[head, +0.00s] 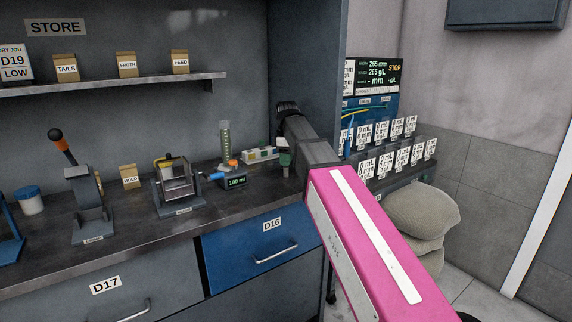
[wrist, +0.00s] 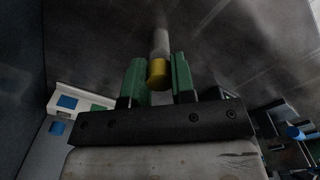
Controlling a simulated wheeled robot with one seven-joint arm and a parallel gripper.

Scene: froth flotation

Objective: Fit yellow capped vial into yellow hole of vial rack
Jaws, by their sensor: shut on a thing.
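My gripper (wrist: 158,78) is shut on the yellow capped vial (wrist: 158,70), which sits between its two green fingers in the wrist view. The yellow cap faces the camera, and the vial's pale body extends away past the fingertips. In the head view my gripper (head: 285,160) is small and dark above the bench; the vial cannot be made out there. The white vial rack (head: 261,155) lies just left of the gripper in the head view. Part of the rack (wrist: 95,99) shows left in the wrist view, with blue and green patches. I cannot make out its yellow hole.
Left of the rack stand a measuring cylinder (head: 225,140) and a small display reading 100 ml (head: 235,181). A metal-framed device (head: 178,185) is farther left. The bench's side wall (head: 308,70) rises close behind my arm. Some bench front is bare.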

